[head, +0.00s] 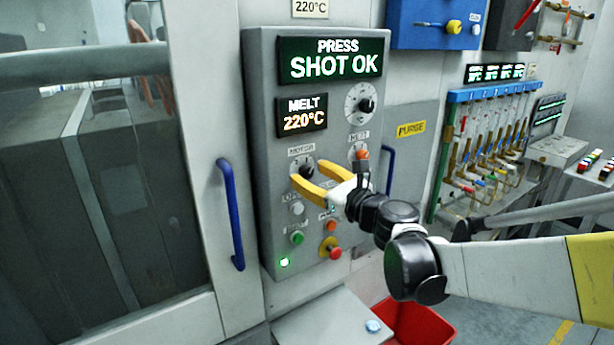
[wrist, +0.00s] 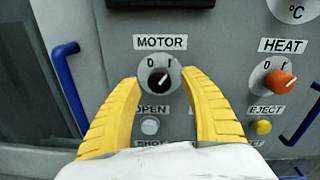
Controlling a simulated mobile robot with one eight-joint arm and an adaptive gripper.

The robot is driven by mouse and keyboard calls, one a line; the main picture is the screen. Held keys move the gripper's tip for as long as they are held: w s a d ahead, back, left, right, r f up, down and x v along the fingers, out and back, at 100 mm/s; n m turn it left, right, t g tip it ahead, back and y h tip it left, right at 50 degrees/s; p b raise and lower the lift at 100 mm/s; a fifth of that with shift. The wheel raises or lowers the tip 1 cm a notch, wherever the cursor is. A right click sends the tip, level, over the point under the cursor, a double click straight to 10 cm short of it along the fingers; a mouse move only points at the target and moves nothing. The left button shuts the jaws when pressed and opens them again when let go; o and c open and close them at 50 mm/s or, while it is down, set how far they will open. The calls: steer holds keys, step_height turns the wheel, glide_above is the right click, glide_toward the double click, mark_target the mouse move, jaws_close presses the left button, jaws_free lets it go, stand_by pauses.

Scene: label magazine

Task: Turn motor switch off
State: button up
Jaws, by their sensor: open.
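The motor switch (wrist: 158,81) is a round black knob under a MOTOR label, with marks 0 at upper left and I at upper right. Its white pointer line leans to the upper right, toward the I. It also shows in the head view (head: 306,171), partly behind my fingers. My gripper (wrist: 160,79) has two yellow fingers, spread open, one on each side of the knob. In the wrist view a gap shows between each fingertip and the knob. I cannot tell whether the tips reach as far as the panel. The gripper holds nothing.
The grey control panel (head: 258,120) carries the HEAT knob (wrist: 276,80) with an orange handle on the right. Buttons OPEN (wrist: 150,126) and EJECT (wrist: 263,127) sit below. A red emergency button (head: 331,249) is lower down. A blue door handle (head: 230,215) stands left.

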steer(key=shift+x, duration=0.9)
jaws_close()
